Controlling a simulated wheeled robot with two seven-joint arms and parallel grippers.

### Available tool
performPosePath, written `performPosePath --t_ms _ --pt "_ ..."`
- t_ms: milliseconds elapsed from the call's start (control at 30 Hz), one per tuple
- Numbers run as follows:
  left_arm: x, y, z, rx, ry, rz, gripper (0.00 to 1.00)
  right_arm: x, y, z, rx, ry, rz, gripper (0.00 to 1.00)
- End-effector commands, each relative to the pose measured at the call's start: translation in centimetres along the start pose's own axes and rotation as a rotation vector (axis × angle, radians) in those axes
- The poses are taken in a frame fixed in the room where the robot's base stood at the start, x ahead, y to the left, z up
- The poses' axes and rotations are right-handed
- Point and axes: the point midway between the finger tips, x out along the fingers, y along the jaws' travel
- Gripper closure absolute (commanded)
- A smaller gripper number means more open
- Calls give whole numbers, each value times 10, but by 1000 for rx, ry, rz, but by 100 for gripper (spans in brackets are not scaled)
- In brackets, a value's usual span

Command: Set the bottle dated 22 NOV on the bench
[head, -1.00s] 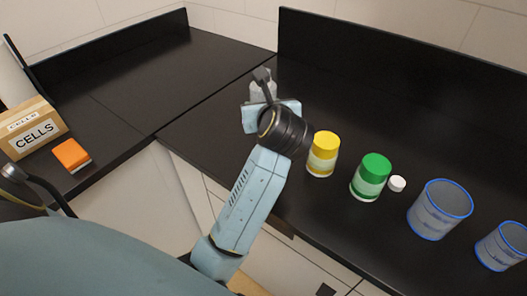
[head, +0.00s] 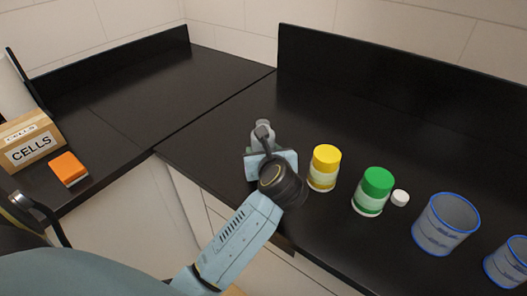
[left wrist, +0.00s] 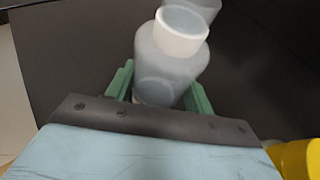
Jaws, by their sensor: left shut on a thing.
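A pale grey, translucent bottle (head: 261,136) stands out from the dark bench (head: 340,125) in the head view. No date on it can be read. My left gripper (head: 264,150) is shut on it. In the left wrist view the bottle (left wrist: 172,62) sits between the green finger pads of the left gripper (left wrist: 160,92), its white ring-shaped top tilted in the picture. The bottle is over the bench near its front left corner; whether its base touches the surface is hidden. My right gripper is not in view.
Right of the gripper stand a yellow-capped bottle (head: 324,167), a green-capped bottle (head: 372,191), a small white cap (head: 400,197) and two blue-rimmed containers (head: 445,226) (head: 508,262). A CELLS box (head: 30,143) and an orange block (head: 68,168) are left. Bench behind is clear.

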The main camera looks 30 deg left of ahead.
Motion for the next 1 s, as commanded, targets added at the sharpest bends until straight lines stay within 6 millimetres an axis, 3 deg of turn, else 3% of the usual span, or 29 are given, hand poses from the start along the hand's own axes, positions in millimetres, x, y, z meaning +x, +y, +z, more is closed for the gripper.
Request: performPosePath --t_ms 100,133,300,667,1000 --pt "2 0 -4 -1 1 0 77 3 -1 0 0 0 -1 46" --pt "2 0 -4 -1 1 0 45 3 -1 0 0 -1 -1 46" --pt "1 0 -3 0 0 0 26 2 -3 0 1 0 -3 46" --pt "-3 0 2 0 0 -1 26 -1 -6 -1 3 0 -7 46" --pt "-70 -1 0 -3 4 -3 26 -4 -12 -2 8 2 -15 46"
